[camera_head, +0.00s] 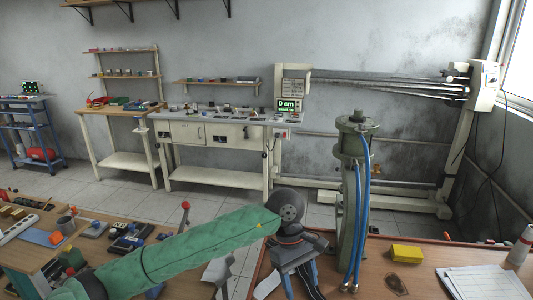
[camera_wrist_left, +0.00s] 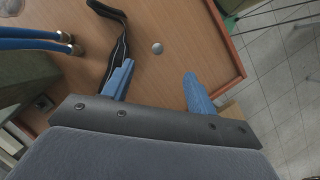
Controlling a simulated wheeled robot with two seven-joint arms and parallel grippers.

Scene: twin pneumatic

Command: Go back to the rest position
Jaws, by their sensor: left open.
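My left gripper (camera_head: 302,284) hangs low over the left part of the front wooden table (camera_head: 417,256), left of the upright grey-green cylinder (camera_head: 352,200). In the left wrist view, the two blue fingers of my left gripper (camera_wrist_left: 158,88) stand wide apart with nothing held between them. A dark strap (camera_wrist_left: 118,38) lies on the table by the left finger; I cannot tell whether they touch. A small grey round piece (camera_wrist_left: 157,47) sits on the tabletop beyond the gap. My right gripper is in neither view.
Two blue hoses (camera_head: 366,210) run down the cylinder. A cluttered workbench (camera_head: 90,246) stands at the left under my green-sleeved arm. Open tiled floor lies behind.

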